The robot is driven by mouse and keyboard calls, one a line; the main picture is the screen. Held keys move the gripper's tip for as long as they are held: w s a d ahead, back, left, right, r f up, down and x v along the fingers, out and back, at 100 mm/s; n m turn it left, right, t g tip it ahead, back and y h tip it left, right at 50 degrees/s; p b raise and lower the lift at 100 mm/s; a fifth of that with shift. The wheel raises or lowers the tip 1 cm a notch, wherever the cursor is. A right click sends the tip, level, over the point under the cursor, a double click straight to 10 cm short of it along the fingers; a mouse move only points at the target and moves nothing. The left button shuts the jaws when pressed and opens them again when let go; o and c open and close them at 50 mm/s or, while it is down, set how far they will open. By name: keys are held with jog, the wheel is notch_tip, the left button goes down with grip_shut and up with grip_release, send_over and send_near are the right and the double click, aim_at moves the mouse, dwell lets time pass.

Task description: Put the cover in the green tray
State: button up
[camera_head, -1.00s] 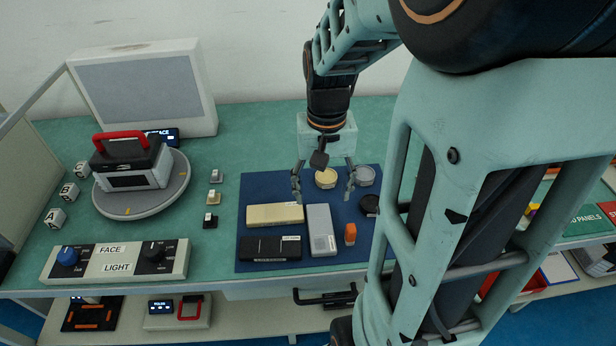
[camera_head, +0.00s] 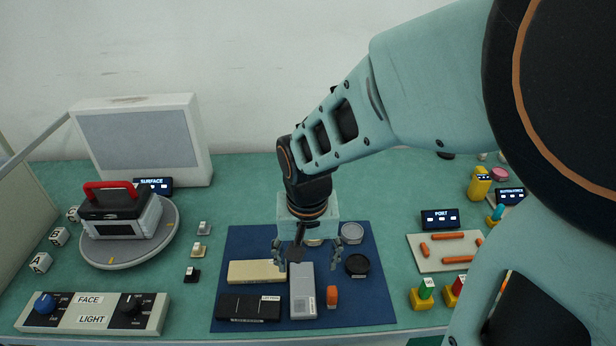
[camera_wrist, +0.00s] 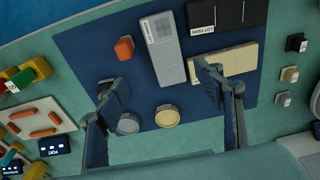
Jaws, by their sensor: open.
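Which part the cover is cannot be told for certain. On the blue mat (camera_head: 365,295) lie flat oblong parts: beige (camera_head: 256,272), black (camera_head: 248,307) and grey (camera_head: 303,290). Round pieces lie there too: a grey disc (camera_head: 351,233), a black disc (camera_head: 357,265) and a cream disc (camera_wrist: 167,116), mostly hidden in the head view. My gripper (camera_head: 307,256) is open and empty above the mat, fingers pointing down; in the wrist view its fingers (camera_wrist: 158,82) are spread wide. A pale green box-like tray (camera_head: 327,212) stands behind the mat, partly hidden by my wrist.
An orange block (camera_head: 331,296) lies beside the grey part. A turntable (camera_head: 110,256) with a red-handled device (camera_head: 118,214) stands left, behind a FACE/LIGHT control panel (camera_head: 92,314). A tray of orange sticks (camera_head: 445,252) and coloured blocks (camera_head: 424,293) are at right.

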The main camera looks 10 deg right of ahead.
send_over(303, 287)
jog(key=s, duration=0.1)
jog(key=f, duration=0.5)
jog(key=shift+s+d+f+b, duration=0.15)
jog(key=shift+d+b, duration=0.1)
jog(key=shift+b, duration=0.15)
jog(key=shift+w+a+f+b, duration=0.1)
jog(key=shift+w+f, duration=0.1)
jog(key=shift+f, duration=0.7)
jog(key=shift+w+a+f+b, duration=0.1)
jog(key=shift+w+f+b, duration=0.05)
jog(key=shift+f, duration=0.8)
jog(key=shift+w+a+f+b, duration=0.1)
jog(key=shift+w+f, duration=0.1)
jog(key=shift+f, duration=0.7)
jog(key=c, duration=1.5)
jog(key=shift+r, duration=0.1)
